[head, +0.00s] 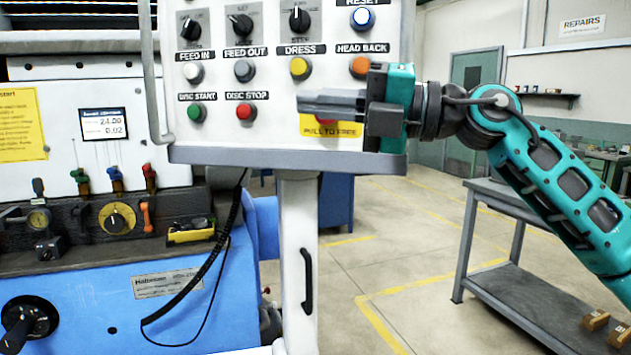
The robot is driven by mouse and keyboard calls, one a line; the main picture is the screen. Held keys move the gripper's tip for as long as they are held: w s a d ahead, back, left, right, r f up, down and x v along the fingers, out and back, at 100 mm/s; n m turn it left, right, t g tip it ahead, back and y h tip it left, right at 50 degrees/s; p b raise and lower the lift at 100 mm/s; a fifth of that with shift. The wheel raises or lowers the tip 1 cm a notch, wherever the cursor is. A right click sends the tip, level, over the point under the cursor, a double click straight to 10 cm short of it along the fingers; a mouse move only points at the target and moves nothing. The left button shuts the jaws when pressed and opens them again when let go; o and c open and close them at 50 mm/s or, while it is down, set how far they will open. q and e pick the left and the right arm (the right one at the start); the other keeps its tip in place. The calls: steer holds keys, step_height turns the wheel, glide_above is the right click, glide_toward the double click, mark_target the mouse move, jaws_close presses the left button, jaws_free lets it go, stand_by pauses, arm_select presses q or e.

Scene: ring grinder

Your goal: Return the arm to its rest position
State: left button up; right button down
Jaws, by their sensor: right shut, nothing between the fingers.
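My right gripper (312,105) comes in from the right on my teal arm (550,165). Its fingers are shut and point left, with nothing between them. The gripper is in front of the lower right part of the white control panel (220,110). It covers most of the yellow "pull to free" plate (335,133) and the red button on it, of which only a little red shows. I cannot tell whether the fingers touch the panel. My left gripper is not in view.
The panel stands on a white post (298,240) with a black handle. The blue grinder (200,290) fills the left. A grey table (540,300) with small brown blocks (596,321) stands at the lower right. Floor (400,240) between the post and table is clear.

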steer(key=d+f+m+t+h, duration=0.3)
steer(key=f+m+t, duration=0.2)
steer(key=f+m, duration=0.5)
steer(key=d+f+m+t+h+p, duration=0.1)
steer(key=d+f+m+t+h, duration=0.2)
steer(key=f+m+t, duration=0.7)
steer(key=d+f+m+g+h, duration=0.1)
steer(key=d+f+m+h, duration=0.45)
steer(key=f, duration=0.85)
steer(key=s+d+f+m+g+h, duration=0.2)
steer(key=s+f+m+g, duration=0.1)
steer(key=s+f, duration=0.7)
steer(key=s+d+f+m+g+h, duration=0.3)
steer(key=s+f+m, duration=0.3)
steer(key=s+f, duration=0.4)
step_height(320, 180, down, 5)
steer(key=shift+s+d+f+g+p, duration=0.2)
steer(key=shift+d+g+p, duration=0.15)
steer(key=shift+g, duration=0.35)
steer(key=shift+w, duration=0.1)
